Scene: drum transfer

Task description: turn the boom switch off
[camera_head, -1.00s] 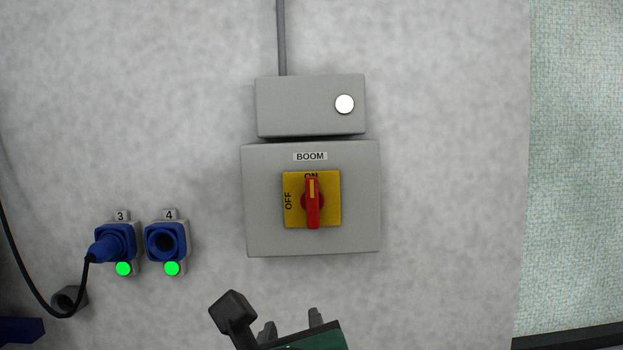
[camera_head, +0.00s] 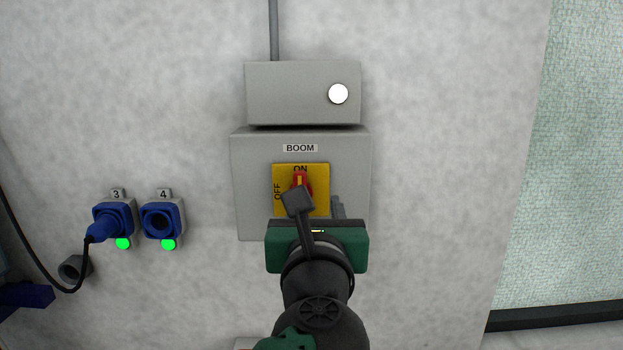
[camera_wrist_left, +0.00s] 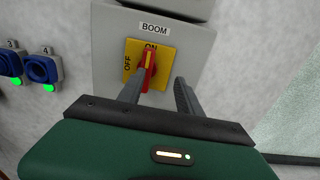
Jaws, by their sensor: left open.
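The boom switch is a red rotary handle (camera_head: 300,182) on a yellow plate (camera_head: 318,174), on a grey box (camera_head: 250,170) labelled BOOM. The handle stands upright, its marked end at ON; OFF is on the plate's left side. My left gripper (camera_head: 318,205) is in front of the lower part of the box, partly covering the handle. In the left wrist view the handle (camera_wrist_left: 148,70) shows between and beyond the two open fingers (camera_wrist_left: 157,88). I cannot tell whether either finger touches it. My right gripper is not in view.
A smaller grey box (camera_head: 290,92) with a white round light (camera_head: 338,94) sits above. Sockets 3 (camera_head: 112,220) and 4 (camera_head: 162,221) with green lights are at the left; a blue plug with a black cable is in socket 3. The wall to the right is clear.

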